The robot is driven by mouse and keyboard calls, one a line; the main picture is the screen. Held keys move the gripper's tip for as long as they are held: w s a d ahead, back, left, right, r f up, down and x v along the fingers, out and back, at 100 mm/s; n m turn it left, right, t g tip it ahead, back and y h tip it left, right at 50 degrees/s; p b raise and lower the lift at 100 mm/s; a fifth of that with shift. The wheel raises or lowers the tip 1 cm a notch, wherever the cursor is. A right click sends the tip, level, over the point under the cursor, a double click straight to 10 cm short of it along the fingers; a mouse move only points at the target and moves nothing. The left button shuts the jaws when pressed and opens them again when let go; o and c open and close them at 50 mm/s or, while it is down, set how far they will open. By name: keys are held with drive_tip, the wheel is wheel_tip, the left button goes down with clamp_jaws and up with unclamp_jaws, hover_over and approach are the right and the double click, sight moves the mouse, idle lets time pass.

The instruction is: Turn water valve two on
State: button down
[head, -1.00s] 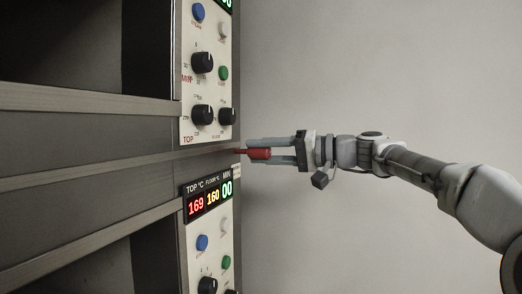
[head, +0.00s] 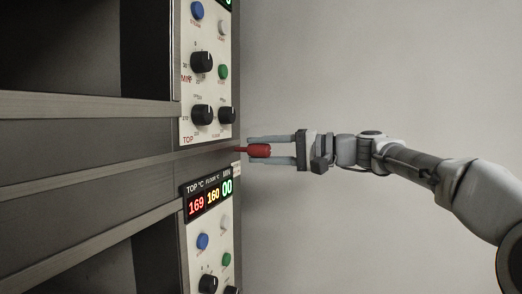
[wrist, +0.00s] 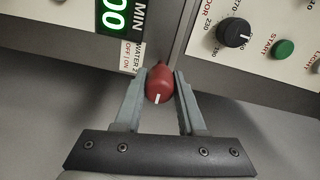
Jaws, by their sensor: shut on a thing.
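The red valve handle (head: 260,151) sticks out from the oven side, on a short red stem just below the upper control panel. My gripper (head: 250,150) reaches it from the right, with one finger above and one below. In the wrist view the red handle (wrist: 159,86) sits between the fingertips of my gripper (wrist: 160,76), which is shut on it. A white mark shows on the handle's near end. A label reading "WATER 2" with "OFF / ON" (wrist: 130,55) is beside it on the left. The handle's base is partly hidden.
The upper control panel (head: 207,72) has black knobs and coloured buttons. A lower panel with a lit display (head: 209,199) reads 169, 160 and 00. Dark oven openings lie left. A plain grey wall (head: 380,60) leaves free room around my arm.

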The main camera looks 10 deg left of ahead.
drive_tip(key=c, duration=0.5)
unclamp_jaws()
drive_tip(key=shift+d, duration=0.1)
drive_tip(key=s+d+b, duration=0.2)
drive_tip(key=d+b, duration=0.1)
drive_tip(key=d, duration=1.4)
drive_tip(key=shift+s+r+b, duration=0.2)
drive_tip(key=shift+r+b, duration=0.1)
drive_tip(key=shift+b, duration=0.05)
